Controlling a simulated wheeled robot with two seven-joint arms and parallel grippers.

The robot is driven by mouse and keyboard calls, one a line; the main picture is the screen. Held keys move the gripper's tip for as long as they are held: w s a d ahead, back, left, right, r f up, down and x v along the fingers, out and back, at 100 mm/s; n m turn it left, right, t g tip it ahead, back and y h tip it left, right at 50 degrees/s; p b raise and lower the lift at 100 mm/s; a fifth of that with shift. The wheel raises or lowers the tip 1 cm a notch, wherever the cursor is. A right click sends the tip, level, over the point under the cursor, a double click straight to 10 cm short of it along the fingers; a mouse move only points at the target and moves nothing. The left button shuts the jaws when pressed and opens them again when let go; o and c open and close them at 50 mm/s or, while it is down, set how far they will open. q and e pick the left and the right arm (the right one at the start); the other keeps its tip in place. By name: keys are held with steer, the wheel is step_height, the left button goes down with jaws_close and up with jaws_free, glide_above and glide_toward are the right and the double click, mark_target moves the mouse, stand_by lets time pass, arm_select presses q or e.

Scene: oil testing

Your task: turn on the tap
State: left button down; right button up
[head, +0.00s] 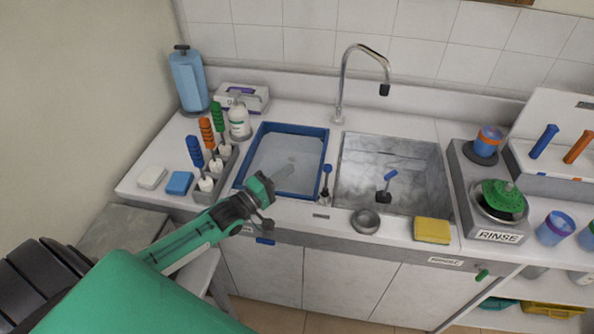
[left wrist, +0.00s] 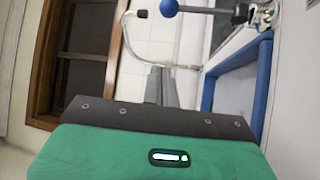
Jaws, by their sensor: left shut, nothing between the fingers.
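The tap's curved metal spout (head: 345,75) rises behind the sink (head: 365,160), its dark nozzle hanging over the basin. The spout also shows in the left wrist view (left wrist: 127,48). A small blue-topped lever (head: 327,172) stands upright between the blue tray and the sink; its blue knob (left wrist: 169,8) shows at the top of the left wrist view. My right gripper is not in view.
The blue tray (head: 258,132) holds what looks like clear liquid. Brushes (head: 207,132) stand in a holder at left. A metal bowl (head: 365,220) and yellow sponge (head: 432,231) sit at the counter's front. Another blue-handled tool (head: 388,178) stands in the sink.

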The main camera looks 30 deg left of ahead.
mark_target(326, 179)
arm_select(q)
steer(key=b+x, duration=0.3)
steer(key=x, duration=0.6)
steer(key=s+d, duration=0.1)
steer(key=s+d+f, duration=0.1)
steer(key=d, duration=0.1)
steer(key=shift+s+p, duration=0.25)
steer(key=shift+p, duration=0.05)
steer(key=shift+f, duration=0.1)
